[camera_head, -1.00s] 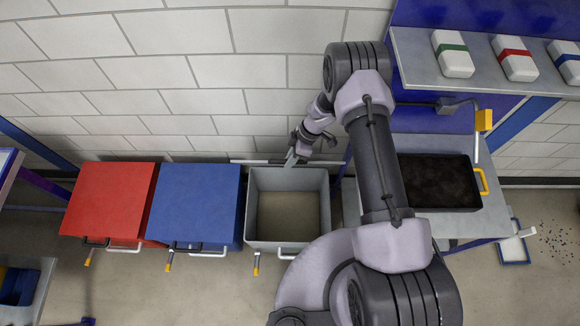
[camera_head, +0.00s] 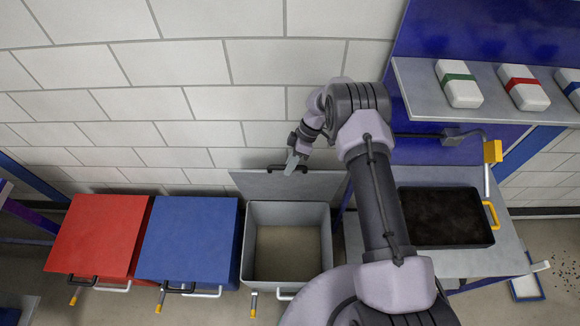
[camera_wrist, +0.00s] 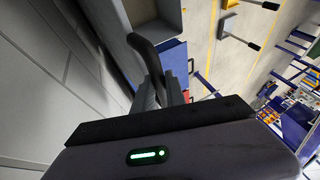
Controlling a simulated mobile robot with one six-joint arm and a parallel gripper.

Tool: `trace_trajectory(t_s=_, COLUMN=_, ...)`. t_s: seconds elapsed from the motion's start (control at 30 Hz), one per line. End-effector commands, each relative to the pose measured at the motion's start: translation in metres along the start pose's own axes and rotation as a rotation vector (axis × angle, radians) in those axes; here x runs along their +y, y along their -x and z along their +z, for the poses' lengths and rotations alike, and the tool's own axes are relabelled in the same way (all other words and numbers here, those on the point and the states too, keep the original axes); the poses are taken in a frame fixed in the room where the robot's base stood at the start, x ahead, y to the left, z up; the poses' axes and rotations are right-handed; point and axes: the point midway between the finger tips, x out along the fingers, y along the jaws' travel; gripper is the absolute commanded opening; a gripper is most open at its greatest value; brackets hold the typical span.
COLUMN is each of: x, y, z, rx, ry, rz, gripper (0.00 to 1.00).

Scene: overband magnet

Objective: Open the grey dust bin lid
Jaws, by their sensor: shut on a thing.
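The grey dust bin (camera_head: 328,262) stands open, and I see into its interior. Its grey lid (camera_head: 318,186) is raised behind the bin, on the wall side, with its broad face showing. A dark handle (camera_head: 274,168) is at the lid's upper edge. My gripper (camera_head: 293,163) is at that edge and is shut on the handle. The wrist view shows the dark curved handle (camera_wrist: 146,56) running into the fingers of my gripper (camera_wrist: 162,92). The exact contact is partly hidden by the fingers.
A blue-lidded bin (camera_head: 190,238) and a red-lidded bin (camera_head: 100,235) stand shut to the left. A table with a dark-filled tray (camera_head: 440,218) is at right, under a shelf (camera_head: 420,88) with several coloured-band boxes. The white block wall (camera_head: 170,85) is close behind.

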Motion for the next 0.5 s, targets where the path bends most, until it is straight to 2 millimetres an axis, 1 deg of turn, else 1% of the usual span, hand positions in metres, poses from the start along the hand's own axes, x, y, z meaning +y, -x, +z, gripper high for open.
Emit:
trace_trajectory(t_s=0.03, x=0.0, y=-0.0007, z=-0.0006, rx=0.001, ry=-0.001, rz=0.0, gripper=0.0)
trace_trajectory(t_s=0.07, x=-0.0001, y=-0.0007, z=-0.0007, rx=0.001, ry=-0.001, rz=0.0, gripper=0.22)
trace_trajectory(t_s=0.13, x=-0.0001, y=-0.0006, z=-0.0007, rx=0.001, ry=0.0, rz=0.0, gripper=0.36)
trace_trajectory(t_s=0.17, x=-0.0002, y=-0.0006, z=-0.0006, rx=0.001, ry=0.0, rz=0.0, gripper=0.38)
trace_trajectory(t_s=0.43, x=-0.0002, y=0.0, z=-0.0005, rx=0.001, ry=0.001, rz=0.0, gripper=0.38)
trace_trajectory(t_s=0.5, x=0.0, y=0.0033, z=-0.0006, rx=0.001, ry=0.001, rz=0.001, gripper=0.38)
